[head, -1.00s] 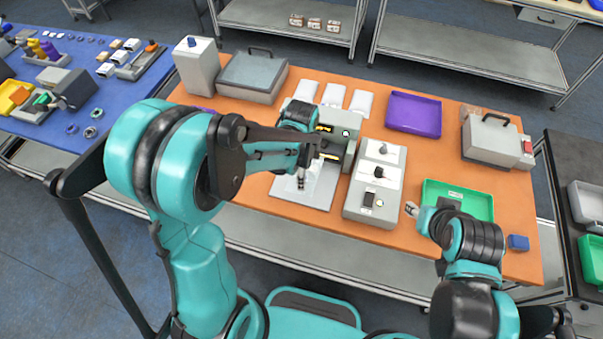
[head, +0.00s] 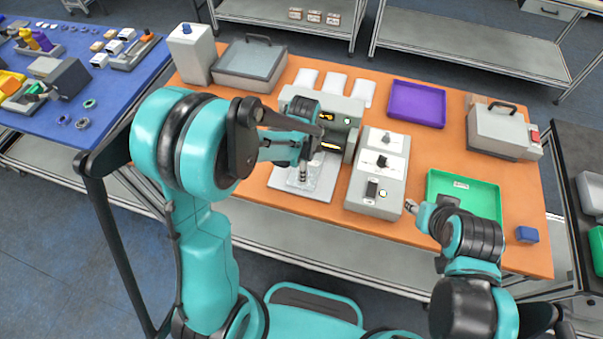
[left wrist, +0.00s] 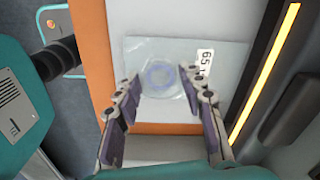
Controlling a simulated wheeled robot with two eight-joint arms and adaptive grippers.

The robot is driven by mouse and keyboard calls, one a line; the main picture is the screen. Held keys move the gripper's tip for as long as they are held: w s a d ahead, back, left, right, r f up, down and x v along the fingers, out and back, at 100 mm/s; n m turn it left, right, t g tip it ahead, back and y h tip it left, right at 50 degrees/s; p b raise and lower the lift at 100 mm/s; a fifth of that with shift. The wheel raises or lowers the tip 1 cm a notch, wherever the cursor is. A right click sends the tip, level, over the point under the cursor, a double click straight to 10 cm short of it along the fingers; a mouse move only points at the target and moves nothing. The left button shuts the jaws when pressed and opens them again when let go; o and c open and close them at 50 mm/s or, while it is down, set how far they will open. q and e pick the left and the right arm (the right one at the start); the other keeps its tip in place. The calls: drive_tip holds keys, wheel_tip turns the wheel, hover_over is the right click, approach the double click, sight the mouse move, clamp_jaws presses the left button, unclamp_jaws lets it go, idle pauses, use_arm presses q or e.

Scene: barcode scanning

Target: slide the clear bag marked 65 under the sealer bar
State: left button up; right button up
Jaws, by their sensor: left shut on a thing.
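The clear bag (left wrist: 226,92) with a white label reading 65 (left wrist: 204,62) lies flat on the sealer's light plate (head: 318,188). A pale ring-shaped thing (left wrist: 160,75) shows inside it. My left gripper (left wrist: 160,79) is over the plate with its two fingertips on either side of that ring, shut on the bagged part. The same gripper (head: 302,174) points down in the head view, where the bag is hard to make out. The sealer bar with its glowing yellow strip (left wrist: 265,75) is just right of the bag's labelled edge. My right gripper (head: 411,206) is near the green tray; its jaws are too small to judge.
The sealer body (head: 349,108) stands behind the plate. A grey control box (head: 373,199) is close on its right. The green tray (head: 484,187), purple tray (head: 416,104), blue block (head: 527,234) and several white packets (head: 334,84) are on the orange table.

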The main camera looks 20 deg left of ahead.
use_arm(q)
drive_tip(key=shift+w+f+b, duration=0.1)
drive_tip(key=shift+w+b, duration=0.2)
drive_tip(key=shift+w, duration=1.6)
drive_tip(key=o, duration=1.3)
drive_tip(key=shift+c, duration=0.2)
wheel_tip(320, 180, up, 12)
drive_tip(key=s+a+f+n+t+b, duration=0.1)
drive_tip(key=s+a+n+t+b, duration=0.1)
drive_tip(key=s+n, duration=0.5)
drive_tip(key=s+a+f+n+t+b, duration=0.2)
drive_tip(key=s+n+t+b, duration=0.2)
drive_tip(key=s+n, duration=0.4)
drive_tip(key=shift+s+a+t, duration=0.4)
drive_tip(key=shift+s+t, duration=0.2)
drive_tip(key=shift+s, duration=0.1)
